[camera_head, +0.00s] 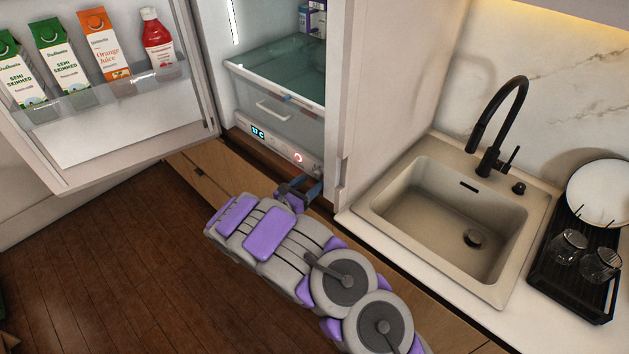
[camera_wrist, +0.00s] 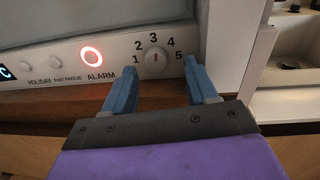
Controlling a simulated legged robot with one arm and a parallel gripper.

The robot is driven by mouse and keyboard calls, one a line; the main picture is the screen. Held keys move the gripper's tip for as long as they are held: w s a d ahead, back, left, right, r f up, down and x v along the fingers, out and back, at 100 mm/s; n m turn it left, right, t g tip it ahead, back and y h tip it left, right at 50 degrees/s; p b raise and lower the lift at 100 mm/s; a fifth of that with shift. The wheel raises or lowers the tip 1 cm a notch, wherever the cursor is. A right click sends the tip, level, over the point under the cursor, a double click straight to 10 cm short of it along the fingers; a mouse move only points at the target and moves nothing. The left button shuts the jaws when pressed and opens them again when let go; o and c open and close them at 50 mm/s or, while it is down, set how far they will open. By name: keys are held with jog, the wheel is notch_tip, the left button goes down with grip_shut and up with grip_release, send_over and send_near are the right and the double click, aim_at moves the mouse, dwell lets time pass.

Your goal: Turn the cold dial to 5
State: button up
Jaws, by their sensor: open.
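The cold dial (camera_wrist: 155,59) is a small round white knob on the fridge's control panel (camera_wrist: 115,62), with the numbers 1 to 5 around it. Its red mark stands about upright, toward the 3. My gripper (camera_wrist: 160,66) is open in the wrist view, with one blue finger to the lower left of the dial and the other to its right, near the 5. I see no clear contact with the dial. In the head view my gripper (camera_head: 302,189) is low in front of the panel (camera_head: 277,143); the dial is too small to make out there.
A lit red ALARM ring (camera_wrist: 91,54) and a display lie left of the dial. The open fridge door (camera_head: 130,130) holds cartons and a red bottle (camera_head: 157,42). A clear drawer (camera_head: 275,105) is above the panel. A cabinet side and sink (camera_head: 440,215) are right.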

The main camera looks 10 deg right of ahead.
aim_at(318, 175)
jog(key=shift+w+d, duration=0.35)
jog(key=shift+w, duration=0.65)
jog(key=shift+d, duration=0.7)
jog(key=shift+c, duration=0.5)
jog(key=shift+a, duration=0.45)
jog(key=c, duration=0.8)
jog(key=shift+d, duration=0.1)
jog(key=shift+c, duration=0.8)
